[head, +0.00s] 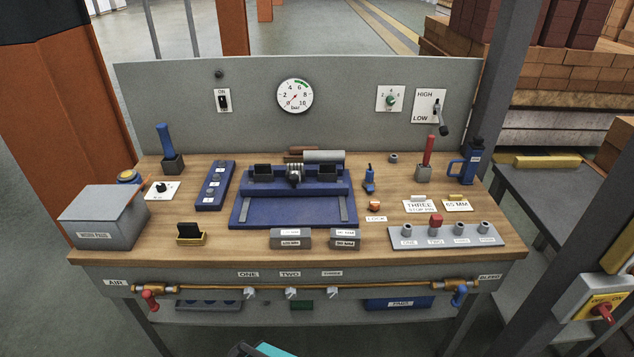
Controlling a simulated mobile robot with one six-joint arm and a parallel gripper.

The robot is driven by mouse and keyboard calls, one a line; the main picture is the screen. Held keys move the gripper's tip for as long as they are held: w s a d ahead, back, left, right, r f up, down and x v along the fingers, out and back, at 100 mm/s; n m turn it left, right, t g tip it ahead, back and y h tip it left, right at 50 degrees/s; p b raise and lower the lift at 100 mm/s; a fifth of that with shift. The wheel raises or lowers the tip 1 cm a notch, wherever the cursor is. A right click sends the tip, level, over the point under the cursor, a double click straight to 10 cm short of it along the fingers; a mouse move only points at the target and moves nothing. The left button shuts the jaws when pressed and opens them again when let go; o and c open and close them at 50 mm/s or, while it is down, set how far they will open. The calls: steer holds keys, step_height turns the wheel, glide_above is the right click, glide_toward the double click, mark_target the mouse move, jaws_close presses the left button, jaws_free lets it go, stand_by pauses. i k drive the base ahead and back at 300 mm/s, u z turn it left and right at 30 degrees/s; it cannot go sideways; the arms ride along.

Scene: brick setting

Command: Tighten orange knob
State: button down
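A small orange knob (376,207) sits on the wooden bench top, just above the white LOCK label (376,219). It is to the right of the blue vise-like fixture (240,213) in the middle of the bench. At this size I cannot tell how far the knob is turned. My gripper is not in view. Only a dark and teal piece, which may be part of my arm, shows at the bottom edge, well in front of the bench.
Grey blocks (291,239) stand in front of the fixture. A grey peg strip (447,236) with a red cap is at the right front. A grey box (104,217) fills the left corner. A pipe (215,289) with valves runs along the front. A gauge (295,96) is on the back panel.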

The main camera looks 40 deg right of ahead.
mark_target(374, 205)
steer(key=z, duration=1)
steer(key=k, duration=0.95)
steer(key=i, duration=0.65)
steer(key=z, duration=0.05)
